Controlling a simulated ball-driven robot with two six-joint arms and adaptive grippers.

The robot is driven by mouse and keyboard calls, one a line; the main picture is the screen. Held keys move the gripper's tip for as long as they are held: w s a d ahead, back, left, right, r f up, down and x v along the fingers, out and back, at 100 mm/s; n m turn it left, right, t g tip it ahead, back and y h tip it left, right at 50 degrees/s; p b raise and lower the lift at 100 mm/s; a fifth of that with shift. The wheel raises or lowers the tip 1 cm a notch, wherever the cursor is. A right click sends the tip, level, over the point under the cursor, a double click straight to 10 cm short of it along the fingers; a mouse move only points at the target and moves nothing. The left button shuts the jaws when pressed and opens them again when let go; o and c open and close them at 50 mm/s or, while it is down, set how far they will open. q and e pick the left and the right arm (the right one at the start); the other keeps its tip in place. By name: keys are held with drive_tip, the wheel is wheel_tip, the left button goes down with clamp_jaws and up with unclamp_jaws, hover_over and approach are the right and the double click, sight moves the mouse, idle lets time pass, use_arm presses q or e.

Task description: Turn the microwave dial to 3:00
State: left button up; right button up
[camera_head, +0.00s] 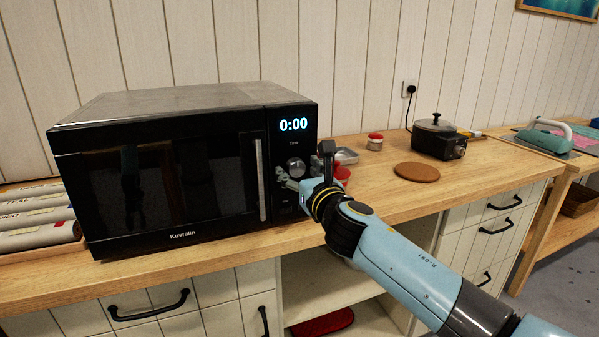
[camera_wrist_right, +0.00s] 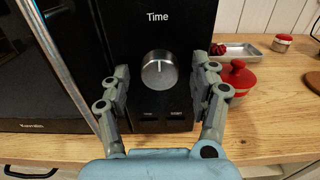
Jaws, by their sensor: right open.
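The black microwave (camera_head: 170,165) stands on the wooden counter, with its door shut. Its display (camera_head: 293,124) reads 0:00. The silver dial (camera_head: 295,167) sits below the word "Time" on the control panel. In the right wrist view the dial (camera_wrist_right: 159,69) is centred, its pointer mark near the top. My right gripper (camera_head: 286,180) is in front of the panel at the dial's lower side. In the right wrist view its fingers (camera_wrist_right: 160,85) are spread on either side of the dial, apart from it. My left gripper is not in view.
The vertical door handle (camera_head: 262,180) is just left of the panel. A red lidded pot (camera_wrist_right: 236,78) and metal tray (camera_wrist_right: 240,50) stand right of the microwave. A brown round mat (camera_head: 416,172) and black cooker (camera_head: 436,138) are farther right.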

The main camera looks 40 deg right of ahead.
drive_tip(key=c, duration=1.2)
drive_tip(key=shift+o, duration=0.2)
